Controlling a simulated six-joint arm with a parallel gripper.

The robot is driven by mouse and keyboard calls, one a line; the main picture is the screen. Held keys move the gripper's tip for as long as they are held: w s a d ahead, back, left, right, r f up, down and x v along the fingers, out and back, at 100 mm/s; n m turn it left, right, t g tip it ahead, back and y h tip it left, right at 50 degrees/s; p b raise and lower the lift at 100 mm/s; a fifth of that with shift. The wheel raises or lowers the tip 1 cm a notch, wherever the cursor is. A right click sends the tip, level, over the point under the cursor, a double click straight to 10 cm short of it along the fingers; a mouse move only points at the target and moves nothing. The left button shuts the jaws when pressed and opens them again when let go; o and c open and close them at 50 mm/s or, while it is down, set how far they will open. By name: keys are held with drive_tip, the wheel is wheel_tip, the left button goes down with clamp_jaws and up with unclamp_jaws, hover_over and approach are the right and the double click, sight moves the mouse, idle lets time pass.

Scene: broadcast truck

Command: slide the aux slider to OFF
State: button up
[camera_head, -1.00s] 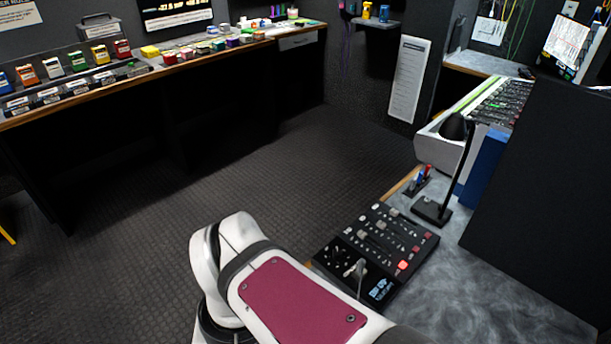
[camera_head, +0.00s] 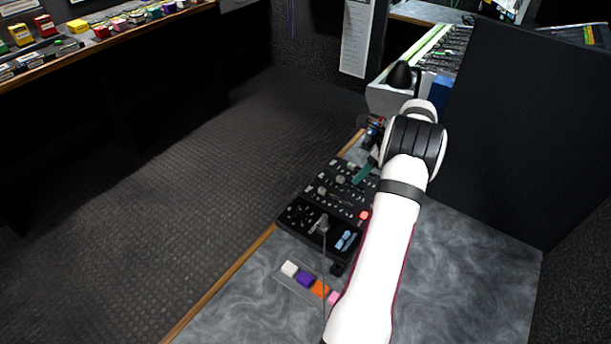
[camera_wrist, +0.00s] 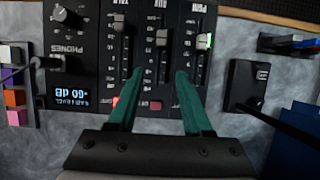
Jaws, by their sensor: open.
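The black control panel (camera_head: 300,216) lies on the grey desk beneath my arm. In the wrist view it appears upside down with vertical sliders, and the aux slider's cap (camera_wrist: 162,37) is in the middle column, between two other slider caps. My gripper (camera_wrist: 154,73) is open, with teal fingers pointing at the panel. The fingertips straddle the lower part of the aux column, and the cap lies beyond them, untouched. In the head view the gripper (camera_head: 364,172) is over the panel's far right part, and my arm hides some of that side.
The neighbouring slider caps (camera_wrist: 118,22) and (camera_wrist: 204,41) are close on either side. A lit red button (camera_head: 364,215) is on the panel. Colored blocks (camera_head: 305,279) lie in a strip at the near side. A lamp base (camera_wrist: 245,85) stands beside the panel. A tall dark partition (camera_head: 530,130) bounds the right.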

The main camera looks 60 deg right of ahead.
sight(341, 178)
drive_tip(key=w, duration=0.3)
drive_tip(key=x, duration=0.4)
drive_tip(key=shift+w, duration=0.25)
drive_tip(key=shift+w+f, duration=0.2)
drive_tip(key=shift+f, duration=0.25)
clamp_jaws()
idle(0.5)
